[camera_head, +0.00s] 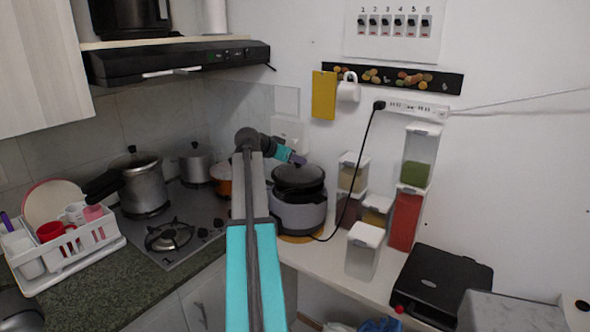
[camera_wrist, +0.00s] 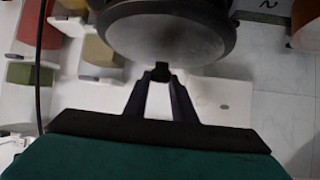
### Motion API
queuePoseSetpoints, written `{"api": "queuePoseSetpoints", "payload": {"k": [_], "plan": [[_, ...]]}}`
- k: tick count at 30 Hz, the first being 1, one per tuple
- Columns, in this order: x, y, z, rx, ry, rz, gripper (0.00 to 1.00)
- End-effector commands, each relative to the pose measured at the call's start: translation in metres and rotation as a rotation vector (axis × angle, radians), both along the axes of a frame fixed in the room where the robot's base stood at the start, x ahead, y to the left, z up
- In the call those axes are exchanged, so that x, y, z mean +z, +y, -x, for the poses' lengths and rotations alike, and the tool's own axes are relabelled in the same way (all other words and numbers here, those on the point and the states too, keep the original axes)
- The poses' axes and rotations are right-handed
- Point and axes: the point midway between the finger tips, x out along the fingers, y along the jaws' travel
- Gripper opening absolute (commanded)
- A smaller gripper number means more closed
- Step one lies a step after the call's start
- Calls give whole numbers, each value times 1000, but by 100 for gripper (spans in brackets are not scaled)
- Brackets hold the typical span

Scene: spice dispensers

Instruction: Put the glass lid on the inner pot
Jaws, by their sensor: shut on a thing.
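The glass lid (camera_head: 298,178), a dark disc, is at the grey cooker (camera_head: 298,216) in the head view. A dark rim, probably the inner pot (camera_head: 304,191), shows just below it. I cannot tell whether lid and rim touch. My gripper (camera_head: 299,161) is at the lid's upper edge. In the wrist view a grey disc with a dark rim, apparently the lid (camera_wrist: 165,38), fills the top middle. My gripper (camera_wrist: 161,74) is shut on a small black part at its edge, apparently the lid's handle. The pot's inside is hidden.
Spice dispensers (camera_head: 364,250) stand right of the cooker on the white counter. A black appliance (camera_head: 434,283) is further right. The stove with a steel pot (camera_head: 145,187) and an orange pot (camera_head: 221,180) is to the left. A black cord runs beside the cooker.

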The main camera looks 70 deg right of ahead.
Motion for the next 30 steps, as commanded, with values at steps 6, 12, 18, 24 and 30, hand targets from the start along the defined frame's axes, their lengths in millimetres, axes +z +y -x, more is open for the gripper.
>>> {"api": "queuePoseSetpoints", "payload": {"k": [6, 12, 18, 24, 30], "plan": [[-8, 1, 0, 0, 2, -1, 0], [-26, 1, 1, 0, 2, 0, 0], [-36, 1, 0, -1, 2, -3, 0], [-39, 1, 0, 0, 2, -8, 26], [-38, 1, 0, 0, 0, -5, 42]]}}
